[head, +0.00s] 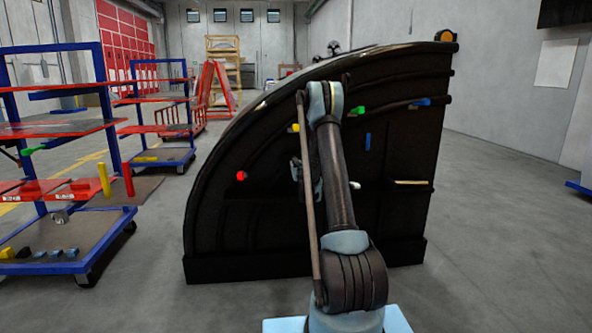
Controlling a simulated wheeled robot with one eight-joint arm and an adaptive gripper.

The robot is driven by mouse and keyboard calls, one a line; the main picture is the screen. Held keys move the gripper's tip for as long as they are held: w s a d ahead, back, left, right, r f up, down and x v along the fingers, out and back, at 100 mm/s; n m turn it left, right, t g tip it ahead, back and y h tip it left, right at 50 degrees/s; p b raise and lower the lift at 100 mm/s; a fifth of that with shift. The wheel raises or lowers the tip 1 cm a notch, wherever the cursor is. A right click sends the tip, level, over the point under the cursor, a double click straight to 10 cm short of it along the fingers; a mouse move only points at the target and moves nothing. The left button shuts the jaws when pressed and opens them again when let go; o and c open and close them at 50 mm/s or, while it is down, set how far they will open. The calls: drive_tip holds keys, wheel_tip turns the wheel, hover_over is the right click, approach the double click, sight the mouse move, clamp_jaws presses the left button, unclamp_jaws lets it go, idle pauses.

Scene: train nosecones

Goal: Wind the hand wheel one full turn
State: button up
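A large black nosecone (400,150) with a curved left edge stands upright in front of me in the head view. I cannot clearly pick out a hand wheel. Small coloured fittings sit on the nosecone's face: a red round one (241,176) at left, a yellow one (294,128), a green one (357,111) and a blue one (420,102). My arm reaches up in front of the nosecone's middle and covers part of its face. My gripper is mostly hidden behind the arm, so its fingers and any contact cannot be made out.
A blue-framed cart (110,170) with red shelves and loose parts stands at the left. A second similar cart (160,155) is behind it. Red cabinets (125,45) and a wooden ladder (223,60) are at the back.

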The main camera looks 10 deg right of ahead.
clamp_jaws()
drive_tip(key=shift+f+m, duration=0.15)
drive_tip(key=shift+m, duration=0.15)
